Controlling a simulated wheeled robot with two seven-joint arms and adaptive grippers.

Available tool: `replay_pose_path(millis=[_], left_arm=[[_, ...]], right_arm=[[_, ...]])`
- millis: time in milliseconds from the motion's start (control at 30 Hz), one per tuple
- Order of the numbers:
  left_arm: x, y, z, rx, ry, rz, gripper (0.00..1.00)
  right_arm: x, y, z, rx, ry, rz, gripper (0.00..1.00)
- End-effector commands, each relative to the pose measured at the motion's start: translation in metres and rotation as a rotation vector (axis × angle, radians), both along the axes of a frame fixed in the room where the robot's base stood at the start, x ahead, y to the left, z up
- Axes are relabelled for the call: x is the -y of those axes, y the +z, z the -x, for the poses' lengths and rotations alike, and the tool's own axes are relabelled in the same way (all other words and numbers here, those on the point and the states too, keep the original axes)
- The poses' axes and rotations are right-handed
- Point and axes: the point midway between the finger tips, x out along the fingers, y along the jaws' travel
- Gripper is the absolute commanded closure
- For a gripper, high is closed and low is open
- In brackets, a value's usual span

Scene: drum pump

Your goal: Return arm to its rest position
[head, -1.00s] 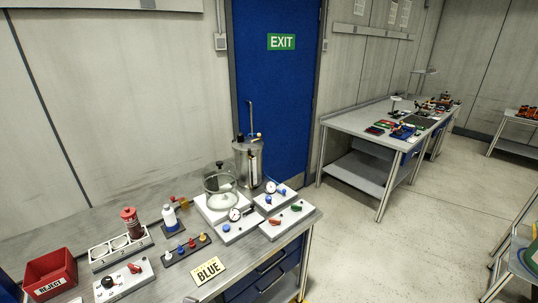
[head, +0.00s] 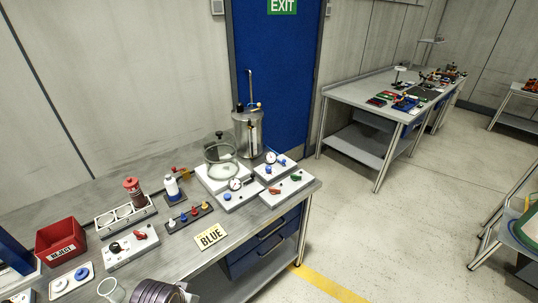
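Neither of my grippers shows in the head view, and no arm of mine is clearly in sight. The steel drum (head: 247,135) with a thin upright rod stands at the back of the near bench (head: 85,200), in front of the blue door. A clear glass vessel (head: 220,158) with a black knob on its lid stands on a white base in front of it. White panels with dials (head: 236,186) and coloured knobs (head: 296,178) sit beside and in front of the vessel.
A dark ribbed object (head: 155,291) is cut off below. Open floor (head: 385,235) lies right.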

Motion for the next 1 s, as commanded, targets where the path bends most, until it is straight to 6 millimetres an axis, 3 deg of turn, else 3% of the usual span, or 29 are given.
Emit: replay_pose_path(millis=[333, 633, 1000], left_arm=[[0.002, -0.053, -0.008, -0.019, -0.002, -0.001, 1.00], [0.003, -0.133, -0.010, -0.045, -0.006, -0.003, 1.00], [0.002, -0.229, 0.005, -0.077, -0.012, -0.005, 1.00]], right_arm=[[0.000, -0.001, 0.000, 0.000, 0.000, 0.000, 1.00], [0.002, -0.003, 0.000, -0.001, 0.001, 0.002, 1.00], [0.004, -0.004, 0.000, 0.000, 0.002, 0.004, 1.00]])
